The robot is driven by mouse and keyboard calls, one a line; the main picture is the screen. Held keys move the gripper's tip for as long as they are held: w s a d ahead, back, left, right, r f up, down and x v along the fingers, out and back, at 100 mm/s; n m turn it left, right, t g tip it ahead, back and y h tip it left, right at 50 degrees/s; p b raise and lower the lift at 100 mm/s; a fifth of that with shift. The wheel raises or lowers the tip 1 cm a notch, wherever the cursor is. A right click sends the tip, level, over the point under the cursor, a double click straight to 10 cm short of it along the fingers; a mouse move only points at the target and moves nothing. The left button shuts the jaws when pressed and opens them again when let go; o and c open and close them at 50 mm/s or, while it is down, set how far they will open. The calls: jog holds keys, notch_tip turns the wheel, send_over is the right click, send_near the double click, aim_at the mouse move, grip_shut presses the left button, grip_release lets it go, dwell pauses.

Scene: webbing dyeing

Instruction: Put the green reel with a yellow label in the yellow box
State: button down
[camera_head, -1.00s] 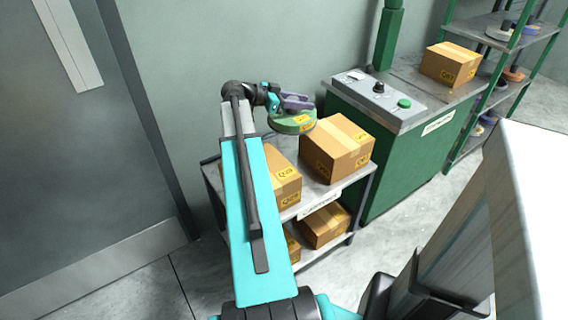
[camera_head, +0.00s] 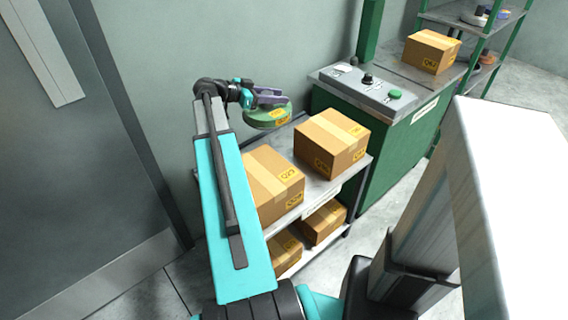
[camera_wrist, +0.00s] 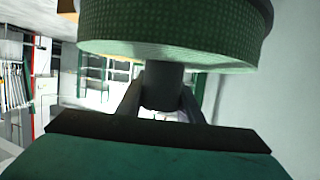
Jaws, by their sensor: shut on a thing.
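My gripper (camera_head: 268,96) is shut on the green reel (camera_head: 262,118), which has a yellow label (camera_head: 282,121) on its side. The reel hangs in the air above the back of the grey cart, behind the cardboard boxes. In the wrist view the green reel (camera_wrist: 170,35) fills the top, with a grey hub below it between the fingers (camera_wrist: 160,98). No plainly yellow box is in view. Closed tan boxes with yellow labels stand on the cart: one at the left (camera_head: 262,185) and one at the right (camera_head: 325,145).
The cart (camera_head: 318,190) has more boxes on its lower shelf (camera_head: 322,222). A green machine (camera_head: 385,150) with a control panel stands beside it, with another box (camera_head: 430,52) on top. A green rack (camera_head: 500,30) holds reels at the back right. A wall and door (camera_head: 70,150) are at the left.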

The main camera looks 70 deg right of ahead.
notch_tip(320, 180, down, 14)
dwell(0.8)
jog(key=shift+s+f, duration=0.1)
jog(key=shift+d+f, duration=0.1)
jog(key=shift+f, duration=1.75)
jog(key=c, duration=1.2)
grip_release()
jog(key=shift+v, duration=6.05)
